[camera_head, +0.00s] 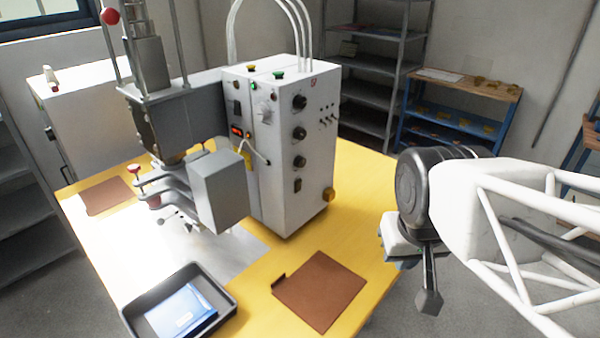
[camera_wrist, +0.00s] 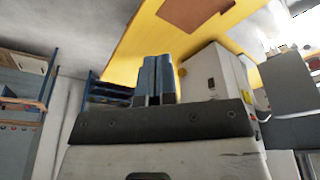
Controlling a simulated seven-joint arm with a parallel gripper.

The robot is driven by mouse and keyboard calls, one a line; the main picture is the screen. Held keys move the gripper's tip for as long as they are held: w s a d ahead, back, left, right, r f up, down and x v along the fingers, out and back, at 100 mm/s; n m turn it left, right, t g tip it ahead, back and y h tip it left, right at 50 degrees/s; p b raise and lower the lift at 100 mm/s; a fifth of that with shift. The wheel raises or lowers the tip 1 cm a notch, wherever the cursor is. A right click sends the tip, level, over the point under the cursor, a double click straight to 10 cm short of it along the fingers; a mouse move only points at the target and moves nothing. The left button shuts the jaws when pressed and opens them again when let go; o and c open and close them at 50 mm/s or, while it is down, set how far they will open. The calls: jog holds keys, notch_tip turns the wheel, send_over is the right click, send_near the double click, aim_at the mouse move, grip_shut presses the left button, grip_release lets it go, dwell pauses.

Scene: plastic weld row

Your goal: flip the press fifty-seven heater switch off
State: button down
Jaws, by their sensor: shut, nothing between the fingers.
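The press has a white control cabinet (camera_head: 285,150) standing on the yellow table. A dark rocker-like switch (camera_head: 298,185) sits low on its right face, below several black knobs. Another dark switch (camera_head: 236,108) is on the front face above a red lit display (camera_head: 237,131). Labels are too small to read, so I cannot tell which is the heater switch or its position. My gripper (camera_head: 430,300) is right of the table, apart from the cabinet, pointing down. In the wrist view its fingers (camera_wrist: 153,62) are together and empty; the cabinet (camera_wrist: 212,75) shows beyond them.
The grey press head (camera_head: 217,188) stands left of the cabinet. A dark tray (camera_head: 180,300) and a brown mat (camera_head: 320,290) lie on the yellow table (camera_head: 352,215) in front. A blue rack (camera_head: 455,110) stands behind. Space between my gripper and the cabinet's right face looks clear.

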aim_at(301, 183)
jog(key=w+d+f+n+t, duration=0.1)
jog(key=w+f+n+t, duration=0.2)
jog(key=w, duration=0.6)
jog(key=w+d+f+n+t, duration=0.1)
jog(key=w+d+n+t, duration=0.2)
jog(key=w, duration=0.5)
jog(key=w+f+n+t, duration=0.2)
jog(key=w+n, duration=0.3)
jog(key=w, duration=0.4)
jog(key=w+a+f+n+t+y, duration=0.1)
jog(key=w+a+f+n+y, duration=0.1)
jog(key=f+n+y, duration=0.4)
jog(key=w+a+f+n+t+y, duration=0.2)
jog(key=w+a+f+n+y, duration=0.1)
jog(key=f+n+y, duration=0.3)
jog(key=shift+a+f+n+y, duration=0.35)
jog(key=shift+a+n+y, duration=0.5)
jog(key=shift+n, duration=1.15)
jog(key=shift+w+d, duration=0.1)
jog(key=shift+w, duration=0.1)
jog(key=x, duration=1.3)
jog(key=shift+w+a+r, duration=0.1)
jog(key=shift+w+a, duration=0.1)
jog(key=shift+a, duration=0.15)
